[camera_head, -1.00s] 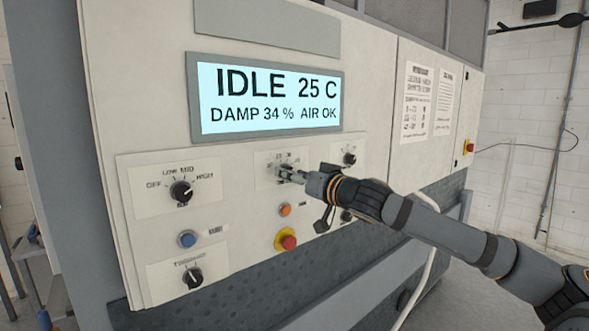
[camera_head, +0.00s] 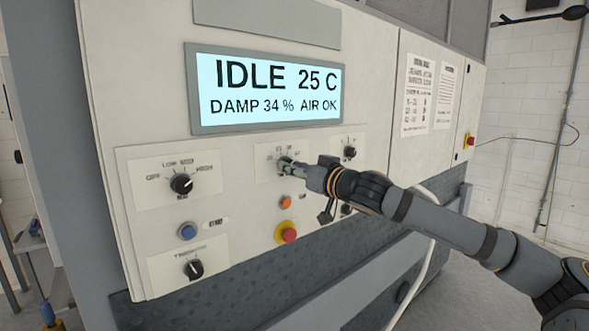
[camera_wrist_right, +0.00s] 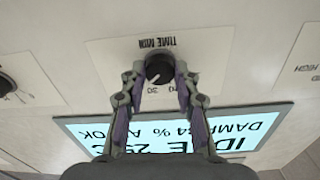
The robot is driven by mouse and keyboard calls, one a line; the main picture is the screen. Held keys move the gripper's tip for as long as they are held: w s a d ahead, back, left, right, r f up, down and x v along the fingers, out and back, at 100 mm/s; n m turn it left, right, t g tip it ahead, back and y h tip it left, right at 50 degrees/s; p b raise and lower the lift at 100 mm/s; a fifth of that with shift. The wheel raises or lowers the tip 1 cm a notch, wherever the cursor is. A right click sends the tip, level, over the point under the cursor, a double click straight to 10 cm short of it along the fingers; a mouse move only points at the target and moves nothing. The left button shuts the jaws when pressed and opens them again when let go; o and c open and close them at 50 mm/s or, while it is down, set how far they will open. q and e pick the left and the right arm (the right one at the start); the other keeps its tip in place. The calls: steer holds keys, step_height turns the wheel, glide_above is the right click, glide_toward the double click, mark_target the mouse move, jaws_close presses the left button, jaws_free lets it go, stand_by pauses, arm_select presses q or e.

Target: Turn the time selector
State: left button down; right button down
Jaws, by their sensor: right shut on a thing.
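The time selector is a black knob on a white label plate (camera_head: 268,160) in the panel's upper middle, below the display. In the head view my right gripper (camera_head: 287,163) reaches it from the right and mostly hides it. In the right wrist view the picture is upside down: the time selector (camera_wrist_right: 159,70) sits under the words "TIME MIN". The two fingers of my right gripper (camera_wrist_right: 158,82) are on either side of the knob, shut on it. A white pointer mark shows on the knob. My left gripper is in neither view.
The display (camera_head: 267,90) reads IDLE 25 C, DAMP 34 %, AIR OK. Around the selector are an OFF/LOW/MID/HIGH knob (camera_head: 181,184), a blue button (camera_head: 187,231), an orange button (camera_head: 286,202), a red stop button (camera_head: 286,233) and a small knob (camera_head: 350,152).

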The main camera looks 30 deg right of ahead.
steer(key=shift+d+n+b, duration=0.1)
steer(key=shift+n+b, duration=0.6)
steer(key=shift+n, duration=6.4)
steer(key=c, duration=1)
jaws_free()
